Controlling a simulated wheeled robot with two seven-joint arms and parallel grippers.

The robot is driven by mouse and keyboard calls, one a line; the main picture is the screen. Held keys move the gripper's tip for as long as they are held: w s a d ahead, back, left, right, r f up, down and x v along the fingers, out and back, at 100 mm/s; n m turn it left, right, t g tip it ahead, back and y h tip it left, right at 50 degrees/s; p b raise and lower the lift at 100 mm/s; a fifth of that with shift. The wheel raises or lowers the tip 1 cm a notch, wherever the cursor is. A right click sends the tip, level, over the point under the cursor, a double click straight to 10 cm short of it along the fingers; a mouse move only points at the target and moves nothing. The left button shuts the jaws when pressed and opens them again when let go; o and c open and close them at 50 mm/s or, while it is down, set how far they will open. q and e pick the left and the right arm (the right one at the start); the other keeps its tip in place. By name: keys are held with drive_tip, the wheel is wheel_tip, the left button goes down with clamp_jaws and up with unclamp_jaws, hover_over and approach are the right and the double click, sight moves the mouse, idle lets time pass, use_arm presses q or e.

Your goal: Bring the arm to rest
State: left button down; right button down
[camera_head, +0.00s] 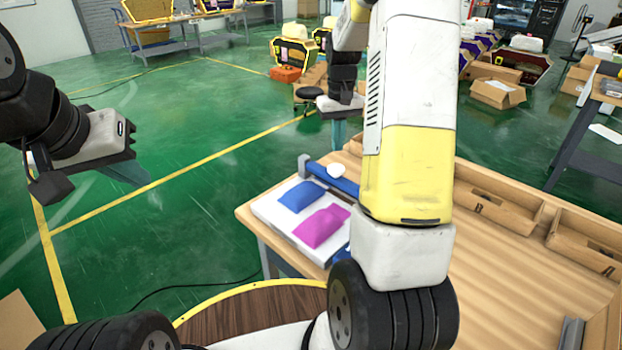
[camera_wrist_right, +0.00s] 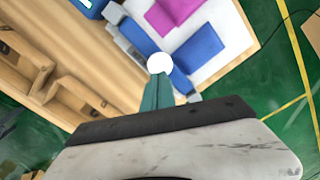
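My right gripper (camera_head: 339,132) hangs above the far left corner of the wooden table, its teal fingers pointing down. In the right wrist view its fingers (camera_wrist_right: 157,93) lie close together, with nothing visible between them. A white round piece (camera_head: 336,171) on a blue bar (camera_head: 330,178) lies below the fingertips; it also shows in the wrist view (camera_wrist_right: 160,63). I cannot tell whether they touch. My left gripper (camera_head: 126,172) is out over the green floor, left of the table, with no object visible in it. Its finger gap is hidden.
A white board (camera_head: 269,213) at the table's left end carries a blue packet (camera_head: 299,196) and a magenta packet (camera_head: 321,226). Wooden trays (camera_head: 495,199) line the table's far side. My right arm hides part of the table. Green floor lies open on the left.

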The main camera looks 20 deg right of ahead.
drive_tip(key=s+a+r+t, duration=0.2)
drive_tip(key=s+a+r, duration=0.2)
drive_tip(key=s, duration=0.4)
drive_tip(key=s+a+r+t+y, duration=0.1)
drive_tip(key=s+a+r+t, duration=0.1)
drive_tip(key=s+a+r, duration=0.3)
drive_tip(key=s+a+r+t+y, duration=0.1)
drive_tip(key=s+a+r, duration=0.3)
drive_tip(key=s, duration=0.8)
drive_tip(key=shift+a+r+n+t, duration=0.3)
drive_tip(key=shift+r+t, duration=0.3)
drive_tip(key=shift+r, duration=0.35)
